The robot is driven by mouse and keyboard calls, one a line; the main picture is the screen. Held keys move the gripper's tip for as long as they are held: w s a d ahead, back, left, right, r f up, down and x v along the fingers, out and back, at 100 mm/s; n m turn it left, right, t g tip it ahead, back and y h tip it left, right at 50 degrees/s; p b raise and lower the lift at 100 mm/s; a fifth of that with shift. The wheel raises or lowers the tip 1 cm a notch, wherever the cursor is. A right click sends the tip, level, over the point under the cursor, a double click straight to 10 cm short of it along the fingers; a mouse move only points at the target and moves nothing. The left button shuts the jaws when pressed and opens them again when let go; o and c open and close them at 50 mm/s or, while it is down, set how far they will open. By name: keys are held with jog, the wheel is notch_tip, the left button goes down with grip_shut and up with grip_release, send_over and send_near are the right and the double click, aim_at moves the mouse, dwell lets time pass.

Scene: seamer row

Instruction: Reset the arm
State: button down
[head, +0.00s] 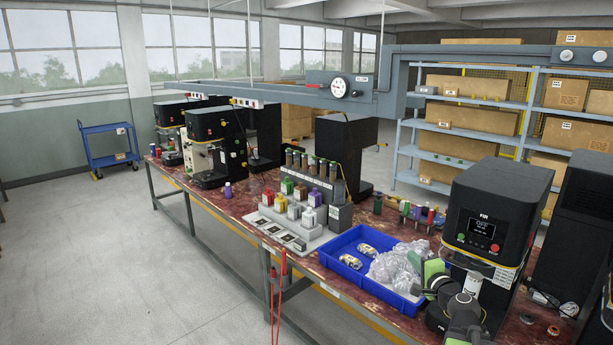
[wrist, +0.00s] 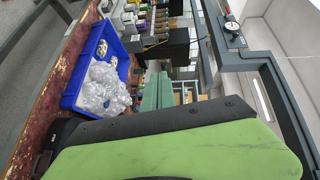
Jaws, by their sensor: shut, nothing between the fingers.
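My gripper (head: 424,266) is at the lower right of the head view, just above the right end of a blue tray (head: 345,279). Its green-padded fingers are shut with nothing between them. My dark arm joints sit to its right, in front of a black seamer machine (head: 484,225). The blue tray shows there at the upper left, tilted in the picture, holding clear plastic (wrist: 98,88).
The long red-brown bench (head: 232,205) carries several black machines, a grey rack of coloured bottles (head: 300,207) and small bottles (head: 405,208). A grey overhead beam (head: 270,97) runs above it. Blue shelving (head: 445,130) stands behind. Open floor (head: 90,260) lies to the left.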

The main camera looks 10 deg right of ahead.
jog(key=s+a+f+n+g+y, duration=0.1)
jog(key=a+f+n+g+y, duration=0.35)
jog(key=a, duration=1.15)
jog(key=s+a+f+n+g+y, duration=0.15)
jog(key=a+f+n+g, duration=0.55)
jog(key=a, duration=1)
jog(key=s+a+f+n+h, duration=0.2)
jog(key=s+f+n, duration=0.1)
jog(key=s+f, duration=0.25)
jog(key=s+d+f+n+g+h, duration=0.1)
jog(key=s+d+f+g+h, duration=0.3)
jog(key=s+d, duration=0.5)
jog(key=shift+d+f+n+g+h, duration=0.25)
jog(key=shift+d+n+g+h, duration=0.1)
jog(key=shift+g, duration=0.3)
